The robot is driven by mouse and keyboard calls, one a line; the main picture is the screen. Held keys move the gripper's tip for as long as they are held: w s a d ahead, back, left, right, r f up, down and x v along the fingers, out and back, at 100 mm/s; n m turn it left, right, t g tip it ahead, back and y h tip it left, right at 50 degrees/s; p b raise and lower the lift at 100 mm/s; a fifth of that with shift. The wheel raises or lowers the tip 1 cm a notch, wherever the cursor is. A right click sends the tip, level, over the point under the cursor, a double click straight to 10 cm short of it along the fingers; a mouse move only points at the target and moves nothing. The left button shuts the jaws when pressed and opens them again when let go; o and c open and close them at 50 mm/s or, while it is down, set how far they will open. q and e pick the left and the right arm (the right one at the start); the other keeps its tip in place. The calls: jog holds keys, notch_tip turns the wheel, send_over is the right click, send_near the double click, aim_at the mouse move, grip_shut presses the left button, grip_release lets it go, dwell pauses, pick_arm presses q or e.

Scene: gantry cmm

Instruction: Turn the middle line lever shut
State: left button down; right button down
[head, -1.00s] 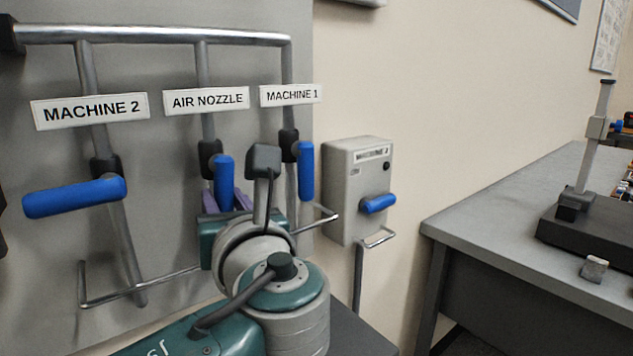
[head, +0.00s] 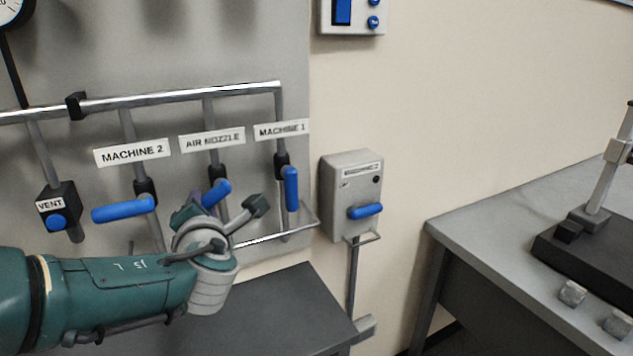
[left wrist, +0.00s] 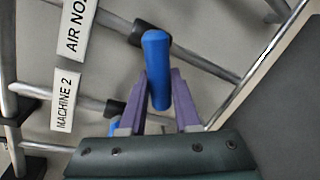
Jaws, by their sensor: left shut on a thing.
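The middle line lever (head: 217,192), a blue handle on the pipe under the AIR NOZZLE label (head: 212,139), stands tilted between hanging down and lying level. In the left wrist view the blue lever (left wrist: 156,52) sits between my purple fingers. My left gripper (left wrist: 159,82) is shut on it; in the head view the gripper (head: 193,205) is partly hidden by its own wrist. My right gripper is not in view.
The MACHINE 2 lever (head: 123,209) lies level at left; the MACHINE 1 lever (head: 291,189) hangs down close at right. A bent metal rail (head: 275,236) runs below. A grey switch box (head: 350,195) is on the wall, and a workbench (head: 480,215) stands at right.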

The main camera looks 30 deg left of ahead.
pick_arm(q)
jog(key=m+p, duration=0.1)
jog(key=r+m, duration=0.1)
jog(key=m, duration=0.1)
jog(key=shift+s+a+r+g+p, duration=0.15)
jog(key=shift+r+g+p, duration=0.1)
jog(key=shift+g+p, duration=0.15)
jog(key=shift+s+r+m+g+y+p, duration=0.1)
jog(key=shift+r+m+g+y+p, duration=0.25)
jog(key=shift+m, duration=0.75)
jog(key=c, duration=0.6)
grip_release()
jog(key=shift+r, duration=0.1)
jog(key=p+v, duration=0.6)
jog(key=v, duration=0.3)
jog(key=shift+s+d+p, duration=0.25)
jog(key=shift+d+p, duration=0.1)
